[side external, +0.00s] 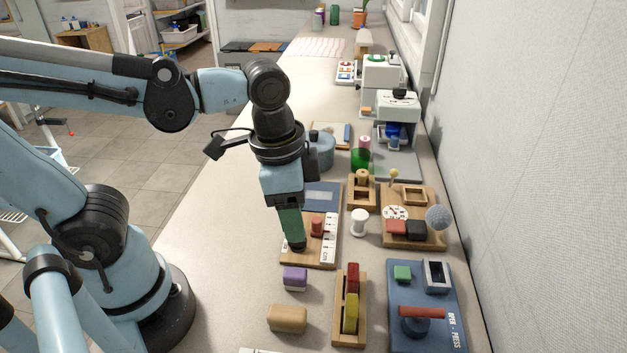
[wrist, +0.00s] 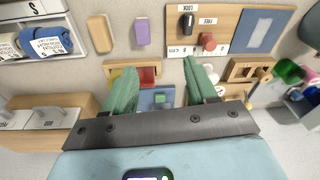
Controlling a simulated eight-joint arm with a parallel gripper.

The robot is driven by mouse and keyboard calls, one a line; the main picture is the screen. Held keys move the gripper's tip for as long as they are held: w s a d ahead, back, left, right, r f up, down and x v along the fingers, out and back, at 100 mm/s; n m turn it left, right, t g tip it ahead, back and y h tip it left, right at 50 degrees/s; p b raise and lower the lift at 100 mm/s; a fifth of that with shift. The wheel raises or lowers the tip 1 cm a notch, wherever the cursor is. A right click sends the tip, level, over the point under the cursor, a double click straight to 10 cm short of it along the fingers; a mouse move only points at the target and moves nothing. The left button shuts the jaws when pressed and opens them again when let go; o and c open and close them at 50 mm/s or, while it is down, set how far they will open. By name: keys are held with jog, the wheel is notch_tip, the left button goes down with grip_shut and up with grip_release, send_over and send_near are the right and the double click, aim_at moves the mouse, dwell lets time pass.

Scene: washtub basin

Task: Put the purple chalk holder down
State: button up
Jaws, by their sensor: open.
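The purple chalk holder (side external: 295,279) is a small purple block with a paler top. It lies on the counter in front of a wooden board, and it also shows in the wrist view (wrist: 142,32) near the top, beside a tan block. My gripper (side external: 291,236) points down with green fingers, above the board's near-left part and behind the purple holder. In the wrist view the two fingers of my gripper (wrist: 163,72) are spread with nothing between them. The holder is apart from the fingers.
The wooden board (side external: 325,257) carries a black knob (wrist: 187,22) and a red knob (side external: 317,226). A tan block (side external: 287,318) lies in front of the holder. A wooden rack (side external: 338,325) with red and yellow pieces and a blue press board (side external: 398,300) stand to the right.

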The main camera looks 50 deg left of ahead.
jog(key=w+a+r+n+t, duration=0.1)
jog(key=w+a+n+t, duration=0.3)
jog(key=a+n, duration=0.3)
jog(key=shift+w+a+t, duration=0.3)
jog(key=shift+a+t, duration=0.25)
jog(key=shift+t, duration=0.35)
jog(key=shift+o, duration=1.4)
jog(key=shift+d, duration=0.1)
